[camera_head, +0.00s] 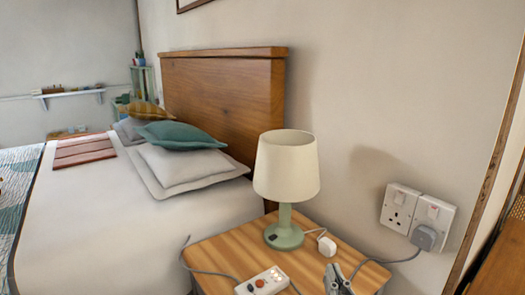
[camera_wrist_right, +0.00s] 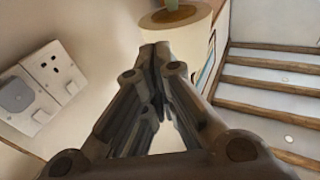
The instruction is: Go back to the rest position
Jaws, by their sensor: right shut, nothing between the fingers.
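My right gripper (camera_head: 334,270) shows at the bottom edge of the head view, in front of the wooden bedside table (camera_head: 222,250). In the right wrist view its fingers (camera_wrist_right: 155,50) meet at the tips with nothing between them. The gripper is shut and empty. Only its tip end shows in the head view; the rest of the arm is out of frame. My left gripper is in neither view.
A lamp (camera_head: 286,165), a white adapter (camera_head: 326,246) and a white power strip (camera_head: 262,283) stand on the table. Wall sockets (camera_head: 398,207) hold a grey plug (camera_head: 424,238) with a cable. A bed (camera_head: 100,215) fills the left.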

